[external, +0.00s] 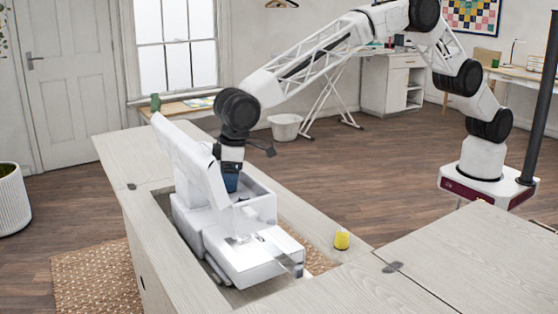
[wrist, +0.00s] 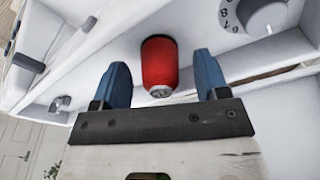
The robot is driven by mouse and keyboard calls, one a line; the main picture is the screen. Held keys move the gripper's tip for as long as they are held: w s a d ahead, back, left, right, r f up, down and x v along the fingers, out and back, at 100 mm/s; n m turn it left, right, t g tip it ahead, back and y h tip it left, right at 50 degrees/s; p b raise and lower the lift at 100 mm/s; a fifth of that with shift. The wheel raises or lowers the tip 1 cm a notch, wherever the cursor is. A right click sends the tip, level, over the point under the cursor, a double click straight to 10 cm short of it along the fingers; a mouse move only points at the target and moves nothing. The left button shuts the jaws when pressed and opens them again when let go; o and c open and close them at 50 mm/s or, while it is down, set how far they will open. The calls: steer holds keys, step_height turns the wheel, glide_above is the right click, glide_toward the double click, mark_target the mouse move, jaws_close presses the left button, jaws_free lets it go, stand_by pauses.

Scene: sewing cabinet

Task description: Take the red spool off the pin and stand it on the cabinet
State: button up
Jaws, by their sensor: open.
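In the wrist view the red spool (wrist: 160,64) sits between the two blue fingers of my gripper (wrist: 163,80), with visible gaps on both sides. The fingers are open and do not appear to touch it. The pin itself is hidden. In the external view my gripper (external: 231,182) reaches down at the white sewing machine (external: 190,165), and the red spool cannot be made out there. The sewing machine is set into an opening in the pale wood cabinet (external: 115,150).
A yellow spool (external: 342,239) stands on the cabinet's right strip, near a hinge (external: 392,267). Bare cabinet top (external: 470,262) extends at the lower right. The machine's raised body stands close around my gripper. A dial (wrist: 266,14) shows in the wrist view.

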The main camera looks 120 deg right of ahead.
stand_by(0.3)
steer(key=c, duration=1)
steer(key=shift+r, duration=0.15)
steer(key=shift+r, duration=1.65)
steer(key=s+a+r, duration=0.1)
steer(key=s, duration=1.5)
steer(key=shift+r, duration=0.25)
